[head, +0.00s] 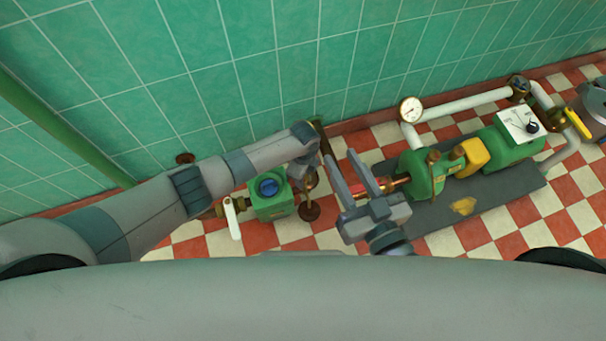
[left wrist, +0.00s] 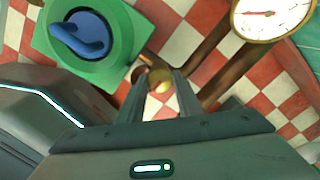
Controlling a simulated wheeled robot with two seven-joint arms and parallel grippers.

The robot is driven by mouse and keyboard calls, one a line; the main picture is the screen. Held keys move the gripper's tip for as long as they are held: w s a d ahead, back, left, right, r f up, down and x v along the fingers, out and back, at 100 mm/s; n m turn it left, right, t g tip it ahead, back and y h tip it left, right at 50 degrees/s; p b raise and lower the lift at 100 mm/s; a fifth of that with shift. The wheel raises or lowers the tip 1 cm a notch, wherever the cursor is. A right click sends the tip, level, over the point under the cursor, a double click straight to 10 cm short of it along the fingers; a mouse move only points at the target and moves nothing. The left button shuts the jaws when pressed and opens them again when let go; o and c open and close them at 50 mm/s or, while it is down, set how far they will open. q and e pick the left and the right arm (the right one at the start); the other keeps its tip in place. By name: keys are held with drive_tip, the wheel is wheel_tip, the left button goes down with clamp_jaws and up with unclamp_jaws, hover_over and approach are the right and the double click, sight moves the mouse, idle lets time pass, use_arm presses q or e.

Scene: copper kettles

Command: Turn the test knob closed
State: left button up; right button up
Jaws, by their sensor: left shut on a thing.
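A green box (head: 272,207) with a round blue knob (head: 267,187) stands on the floor left of centre. The blue knob also shows at the upper left of the left wrist view (left wrist: 82,36), apart from my fingers. My left gripper (left wrist: 160,82) is shut on a small brass-coloured knob (left wrist: 160,84), whose shape is partly hidden between the fingers. In the head view my left gripper (head: 309,184) hangs just right of the green box, partly covered by my own wrist. My right gripper (head: 346,160) has its fingers apart and looks empty, further right.
A white-handled valve (head: 233,218) sits left of the green box. Right of my right gripper stand a green pump (head: 425,175), a gauge (head: 411,109), white pipes (head: 465,105) and a meter box (head: 520,124). A gauge (left wrist: 272,14) is close by in the left wrist view.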

idle(0.4)
use_arm(q)
drive_tip(key=o, duration=1)
drive_tip(key=shift+o, duration=0.2)
drive_tip(key=shift+r, duration=0.2)
wheel_tip(320, 180, up, 5)
drive_tip(key=shift+f+p, duration=0.2)
drive_tip(key=shift+p, duration=0.8)
wheel_tip(320, 180, up, 12)
drive_tip(key=p, duration=0.3)
drive_tip(key=shift+r, duration=0.2)
use_arm(e)
drive_tip(key=s+d+f+g+h, duration=0.1)
drive_tip(key=s+d+f+g, duration=0.2)
drive_tip(key=f+g, duration=0.1)
drive_tip(key=s+d+f+g+h, duration=0.2)
drive_tip(key=s+d+f+g, duration=0.1)
drive_tip(key=f, duration=0.4)
drive_tip(key=shift+s+f+m+g, duration=0.15)
drive_tip(key=shift+s+m+g, duration=0.25)
drive_tip(key=shift+g, duration=0.5)
